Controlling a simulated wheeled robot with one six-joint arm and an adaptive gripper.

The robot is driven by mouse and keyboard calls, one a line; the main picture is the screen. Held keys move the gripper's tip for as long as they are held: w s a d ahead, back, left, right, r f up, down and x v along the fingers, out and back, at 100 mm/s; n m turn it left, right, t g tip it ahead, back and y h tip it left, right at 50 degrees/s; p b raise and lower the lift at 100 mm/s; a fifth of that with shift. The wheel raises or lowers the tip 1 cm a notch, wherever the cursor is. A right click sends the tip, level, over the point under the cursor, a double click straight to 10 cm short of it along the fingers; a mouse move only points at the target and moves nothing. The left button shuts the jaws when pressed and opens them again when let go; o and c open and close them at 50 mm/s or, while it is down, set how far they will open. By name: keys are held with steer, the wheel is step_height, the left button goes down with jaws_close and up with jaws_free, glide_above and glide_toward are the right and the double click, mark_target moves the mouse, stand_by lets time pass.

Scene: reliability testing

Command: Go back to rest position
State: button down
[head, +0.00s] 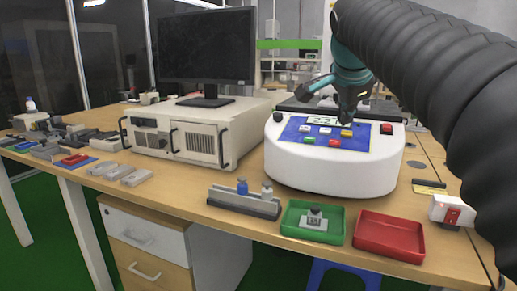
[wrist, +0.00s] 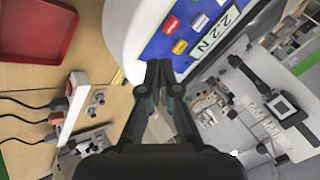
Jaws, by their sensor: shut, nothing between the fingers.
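My gripper (head: 347,112) is above the white test device in the head view, coming in from the upper right on my black ribbed arm. In the wrist view my gripper (wrist: 159,68) has its two dark fingers together, with nothing held. The white test device (head: 335,176) has a blue panel with a display and coloured buttons. It also shows in the wrist view (wrist: 125,35), with its display reading about 2.2 N. In the head view my gripper covers part of the panel, and I cannot tell whether it is touching.
A green tray (head: 290,222) holding a small grey part and an empty red tray (head: 388,237) sit at the table's front edge. A grey holder (head: 243,202) with small weights is left of them. A computer (head: 185,135) and monitor (head: 205,47) stand behind. A power strip (head: 452,211) lies right.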

steer(key=s+a+f+n+g+y, duration=0.1)
steer(key=s+f+n, duration=0.6)
steer(key=s+f, duration=0.5)
steer(key=s+a+f+n+g+y, duration=0.1)
steer(key=s+f+n, duration=0.6)
steer(key=s+f, duration=0.6)
step_height(320, 180, down, 5)
steer(key=shift+s+a+f+n, duration=0.15)
steer(key=shift+s+a+n, duration=0.1)
steer(key=shift+n, duration=0.15)
